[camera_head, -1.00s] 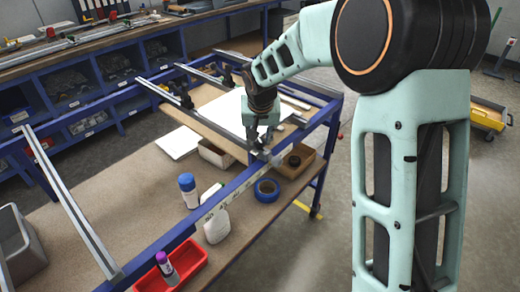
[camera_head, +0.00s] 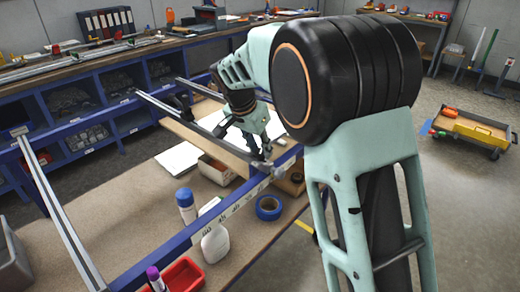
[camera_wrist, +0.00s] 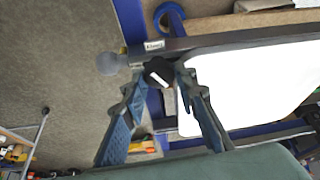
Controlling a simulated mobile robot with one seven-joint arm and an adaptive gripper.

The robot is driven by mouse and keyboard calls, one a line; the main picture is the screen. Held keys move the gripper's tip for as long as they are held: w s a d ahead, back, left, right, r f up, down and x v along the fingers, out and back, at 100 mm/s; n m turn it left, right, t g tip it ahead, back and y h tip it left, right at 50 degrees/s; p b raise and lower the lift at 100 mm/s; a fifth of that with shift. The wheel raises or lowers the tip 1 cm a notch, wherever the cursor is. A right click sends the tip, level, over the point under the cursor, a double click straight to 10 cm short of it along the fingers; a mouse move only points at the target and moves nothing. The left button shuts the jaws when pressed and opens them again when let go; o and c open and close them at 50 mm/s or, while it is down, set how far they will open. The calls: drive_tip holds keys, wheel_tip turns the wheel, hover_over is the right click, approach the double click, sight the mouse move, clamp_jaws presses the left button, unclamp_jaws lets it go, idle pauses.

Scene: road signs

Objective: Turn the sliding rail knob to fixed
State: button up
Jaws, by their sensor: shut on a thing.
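The sliding rail knob (camera_wrist: 159,72) is a small black piece with a white mark, at the end of a dark rail (camera_wrist: 230,43). In the wrist view my gripper (camera_wrist: 158,74) has its two fingertips on either side of the knob, closed on it. A small white label (camera_wrist: 154,45) with dark print is on the rail beside the knob; its word is too small to read surely. In the head view my gripper (camera_head: 262,157) is at the near end of the rail (camera_head: 190,122), by the blue frame beam (camera_head: 225,205). The knob is hidden there by my fingers.
A blue tape roll (camera_head: 268,207), a white bottle (camera_head: 215,235), a blue-capped bottle (camera_head: 186,207) and a red tray (camera_head: 183,275) lie near the beam. A white panel (camera_wrist: 245,85) lies beside the rail. A yellow cart (camera_head: 478,128) stands on the floor at right.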

idle(0.4)
drive_tip(key=o, duration=1.2)
drive_tip(key=shift+c, duration=0.2)
